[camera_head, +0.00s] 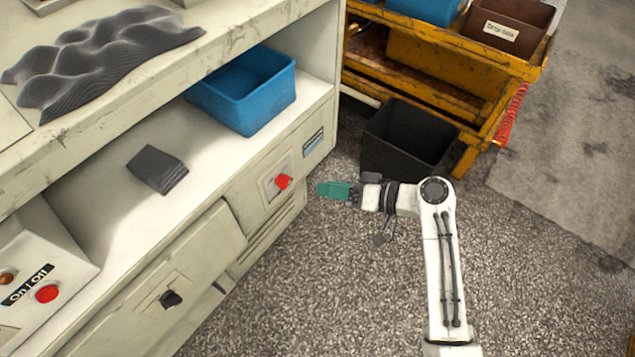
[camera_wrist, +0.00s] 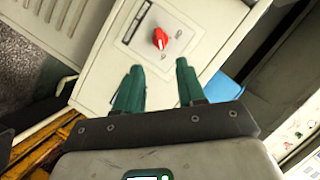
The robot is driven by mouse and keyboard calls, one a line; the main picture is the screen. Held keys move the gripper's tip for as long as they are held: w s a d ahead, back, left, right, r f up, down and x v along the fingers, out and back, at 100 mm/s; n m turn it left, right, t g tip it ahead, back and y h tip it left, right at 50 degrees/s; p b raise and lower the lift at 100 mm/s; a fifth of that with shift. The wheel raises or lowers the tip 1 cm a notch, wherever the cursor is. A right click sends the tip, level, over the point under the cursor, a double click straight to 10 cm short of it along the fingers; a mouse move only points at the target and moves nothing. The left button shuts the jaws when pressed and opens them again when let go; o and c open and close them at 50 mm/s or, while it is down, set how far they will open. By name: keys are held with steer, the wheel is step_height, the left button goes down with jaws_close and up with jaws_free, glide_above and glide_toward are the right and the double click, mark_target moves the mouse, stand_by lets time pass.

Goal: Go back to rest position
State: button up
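My gripper (camera_head: 333,190) is at the end of my white arm, in front of the cream cabinet in the head view. Its green fingers point left towards the cabinet front, apart from it. In the wrist view my gripper (camera_wrist: 160,88) shows two green fingers spread apart with nothing between them. Beyond the fingertips is a red rotary switch (camera_wrist: 160,38) on a pale panel. The same red switch (camera_head: 283,182) shows in the head view, left of my gripper.
A blue bin (camera_head: 245,100) and a dark grey block (camera_head: 157,168) sit on the cabinet shelf. A black bin (camera_head: 400,150) stands behind my gripper by a yellow rack (camera_head: 440,80). A control box with a red button (camera_head: 47,293) is lower left. Speckled floor below is clear.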

steer(key=shift+s+d, duration=0.15)
steer(key=shift+d, duration=0.2)
stand_by(0.3)
steer(key=s+d+f+m+g+h, duration=0.1)
steer(key=s+d+f+h, duration=0.35)
steer(key=s, duration=0.25)
steer(key=s+d+f+g+h, duration=0.1)
steer(key=s+d+f+h, duration=0.2)
steer(key=s+d+f, duration=0.35)
steer(key=s+d+r+m+g+h, duration=0.1)
steer(key=s+d+r+m+h, duration=0.15)
steer(key=s+d, duration=0.45)
steer(key=s+d+r+m+g+h, duration=0.1)
steer(key=s+d+h, duration=0.3)
steer(key=s, duration=0.6)
step_height(320, 180, up, 20)
steer(key=s+p, duration=0.1)
steer(key=p, duration=1.8)
steer(key=shift+d, duration=0.25)
